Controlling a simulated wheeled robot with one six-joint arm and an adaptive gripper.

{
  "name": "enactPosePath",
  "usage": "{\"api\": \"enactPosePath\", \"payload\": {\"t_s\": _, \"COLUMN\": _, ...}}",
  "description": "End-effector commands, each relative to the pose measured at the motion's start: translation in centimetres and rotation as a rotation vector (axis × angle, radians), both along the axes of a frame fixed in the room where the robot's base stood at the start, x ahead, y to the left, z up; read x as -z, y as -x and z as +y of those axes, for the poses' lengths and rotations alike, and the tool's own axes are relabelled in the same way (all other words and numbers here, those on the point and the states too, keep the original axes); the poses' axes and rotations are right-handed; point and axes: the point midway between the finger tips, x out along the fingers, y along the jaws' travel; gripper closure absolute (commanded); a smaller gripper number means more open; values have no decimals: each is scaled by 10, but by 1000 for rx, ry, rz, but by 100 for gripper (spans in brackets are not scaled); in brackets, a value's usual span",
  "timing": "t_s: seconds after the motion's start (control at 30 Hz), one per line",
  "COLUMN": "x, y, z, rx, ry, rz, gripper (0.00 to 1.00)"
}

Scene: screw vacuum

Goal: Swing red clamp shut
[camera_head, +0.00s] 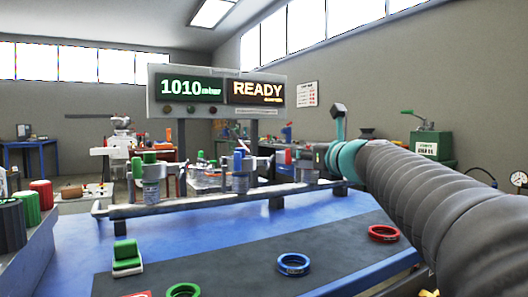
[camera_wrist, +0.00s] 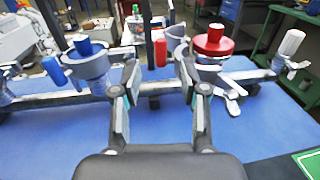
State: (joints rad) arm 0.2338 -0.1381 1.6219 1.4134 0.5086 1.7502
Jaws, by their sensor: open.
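In the wrist view, the red-capped port (camera_wrist: 213,42) stands on the rail right of my gripper. An upright red handle (camera_wrist: 160,52), apparently the red clamp's, shows between my fingertips. My gripper (camera_wrist: 157,66) is open, with a finger on either side of the handle and gaps visible. Whether the handle is level with the fingertips or beyond them, I cannot tell. A metal tab (camera_wrist: 232,102) sticks out below the red port toward me. In the head view, a red part (camera_head: 284,157) shows just left of my arm; my fingers are not clear there.
The blue-capped port (camera_wrist: 84,62) with its blue handle (camera_wrist: 53,71) stands left of my gripper, and a white handle (camera_wrist: 291,42) to the right. The rail (camera_head: 215,198) runs across the blue table. Blue (camera_head: 293,264) and red (camera_head: 383,233) rings lie on the dark mat.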

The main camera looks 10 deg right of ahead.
Motion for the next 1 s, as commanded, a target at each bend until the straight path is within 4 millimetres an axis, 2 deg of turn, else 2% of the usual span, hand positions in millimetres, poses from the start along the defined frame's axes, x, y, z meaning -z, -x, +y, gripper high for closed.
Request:
{"api": "enactPosePath", "payload": {"t_s": 0.03, "x": 1, "y": -11, "z": 3, "rx": -1, "ry": 0, "rz": 2, "gripper": 57}}
{"api": "enactPosePath", "payload": {"t_s": 0.3, "x": 0, "y": -58, "z": 15, "rx": 1, "ry": -1, "rz": 1, "gripper": 57}}
{"api": "enactPosePath", "payload": {"t_s": 0.5, "x": 0, "y": -83, "z": 22, "rx": 1, "ry": 0, "rz": 1, "gripper": 57}}
{"api": "enactPosePath", "payload": {"t_s": 0.7, "x": 0, "y": -94, "z": 24, "rx": 3, "ry": -1, "rz": -1, "gripper": 57}}
{"api": "enactPosePath", "payload": {"t_s": 0.97, "x": 0, "y": -95, "z": 25, "rx": 3, "ry": 0, "rz": 0, "gripper": 57}}
{"api": "enactPosePath", "payload": {"t_s": 1.0, "x": 0, "y": -95, "z": 25, "rx": 3, "ry": 0, "rz": 0, "gripper": 59}}
